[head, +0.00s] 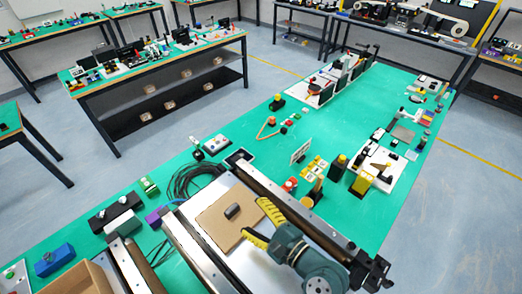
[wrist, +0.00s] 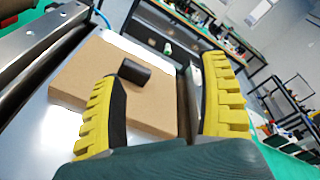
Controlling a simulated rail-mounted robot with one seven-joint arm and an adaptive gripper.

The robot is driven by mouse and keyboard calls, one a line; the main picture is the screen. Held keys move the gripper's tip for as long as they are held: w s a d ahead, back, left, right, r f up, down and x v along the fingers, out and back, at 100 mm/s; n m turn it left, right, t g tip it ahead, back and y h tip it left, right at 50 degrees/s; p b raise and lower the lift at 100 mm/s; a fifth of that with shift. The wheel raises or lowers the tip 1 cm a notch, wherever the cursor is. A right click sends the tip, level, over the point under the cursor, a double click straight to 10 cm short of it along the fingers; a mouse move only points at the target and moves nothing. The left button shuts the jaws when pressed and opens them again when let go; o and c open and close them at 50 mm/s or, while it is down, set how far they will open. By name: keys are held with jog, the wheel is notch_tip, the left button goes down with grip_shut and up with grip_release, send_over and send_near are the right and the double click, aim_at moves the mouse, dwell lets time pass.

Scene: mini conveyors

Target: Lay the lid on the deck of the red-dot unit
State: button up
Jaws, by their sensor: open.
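A flat tan slab with a dark, rounded knob on top, which looks like the lid (head: 222,226), lies on a bright metal deck (head: 251,268) between dark rails. In the wrist view the lid (wrist: 85,72) shows thick side walls, and its knob (wrist: 134,72) stands near the left finger. My gripper (head: 252,218) is open and empty, with its yellow ribbed fingers at the lid's right side in the head view. In the wrist view my gripper (wrist: 160,68) has its fingers wide apart, the knob beyond them. I cannot make out a red dot marking a unit.
A metal rail with a dark roller (head: 292,207) runs along the right of the deck; another conveyor part (head: 186,252) lies to the left. An open cardboard box (head: 88,279) is at lower left. Small parts crowd the green table (head: 330,130) beyond.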

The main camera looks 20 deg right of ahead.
notch_tip(320, 180, up, 26)
jog(key=s+a+r+n+t+h, duration=0.15)
jog(key=n+t+h, duration=0.35)
jog(key=n, duration=1.1)
jog(key=s+d+r+n+t+h, duration=0.1)
jog(key=s+r+n+t+h, duration=0.2)
jog(key=s+r, duration=0.4)
notch_tip(320, 180, up, 2)
jog(key=shift+s+n+h, duration=0.2)
jog(key=shift+n+h, duration=0.1)
jog(key=shift+n, duration=0.4)
jog(key=shift+r, duration=0.1)
